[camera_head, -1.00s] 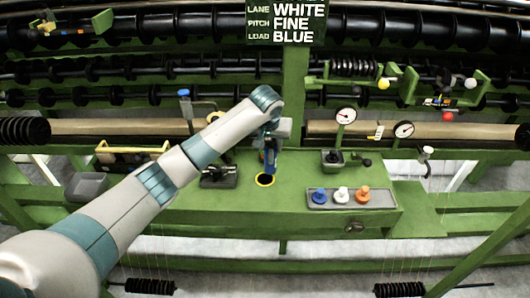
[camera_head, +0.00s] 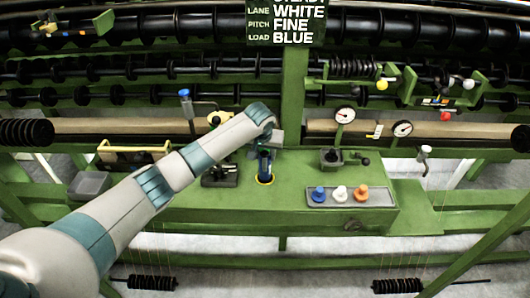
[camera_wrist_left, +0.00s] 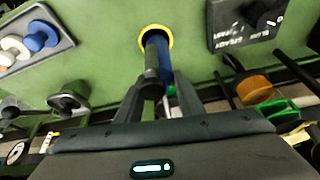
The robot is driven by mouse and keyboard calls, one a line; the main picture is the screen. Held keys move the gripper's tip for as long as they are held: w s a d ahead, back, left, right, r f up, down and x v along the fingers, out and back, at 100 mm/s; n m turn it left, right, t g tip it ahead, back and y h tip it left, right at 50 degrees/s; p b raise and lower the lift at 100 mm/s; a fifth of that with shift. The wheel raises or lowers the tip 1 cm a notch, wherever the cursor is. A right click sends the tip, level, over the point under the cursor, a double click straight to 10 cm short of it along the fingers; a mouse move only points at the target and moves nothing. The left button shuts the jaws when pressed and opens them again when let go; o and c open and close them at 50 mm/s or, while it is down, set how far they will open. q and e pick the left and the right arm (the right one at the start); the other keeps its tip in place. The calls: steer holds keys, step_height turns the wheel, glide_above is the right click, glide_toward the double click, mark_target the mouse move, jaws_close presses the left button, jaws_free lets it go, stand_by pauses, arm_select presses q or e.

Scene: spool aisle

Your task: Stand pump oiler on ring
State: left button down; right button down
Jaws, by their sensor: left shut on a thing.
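The pump oiler (camera_head: 264,166), blue with a dark part, is held close to upright by my left gripper (camera_head: 265,152). Its lower end is over the yellow ring (camera_head: 265,181) on the green bench and covers much of the ring's dark middle. In the left wrist view the oiler (camera_wrist_left: 166,62) extends from between the fingers of my left gripper (camera_wrist_left: 157,90) to inside the outline of the yellow ring (camera_wrist_left: 157,29). I cannot tell whether its base touches the bench. My right gripper is not in view.
A tray (camera_head: 379,196) with blue, white and orange knobs lies to the right of the ring. A black device (camera_head: 219,175) stands close on the left. A crank box (camera_head: 333,159) and gauges (camera_head: 345,114) are behind right. The bench (camera_head: 285,205) in front is clear.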

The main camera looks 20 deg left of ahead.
arm_select(q)
steer(key=shift+f, duration=0.15)
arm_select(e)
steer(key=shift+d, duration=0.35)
arm_select(q)
steer(key=c, duration=1.2)
jaws_free()
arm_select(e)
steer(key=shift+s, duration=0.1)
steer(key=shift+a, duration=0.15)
arm_select(q)
steer(key=shift+s+r, duration=0.2)
steer(key=shift+r, duration=0.4)
steer(key=b+v, duration=0.2)
steer(key=v, duration=0.8)
steer(key=shift+s+r, duration=0.2)
steer(key=shift+r, duration=0.2)
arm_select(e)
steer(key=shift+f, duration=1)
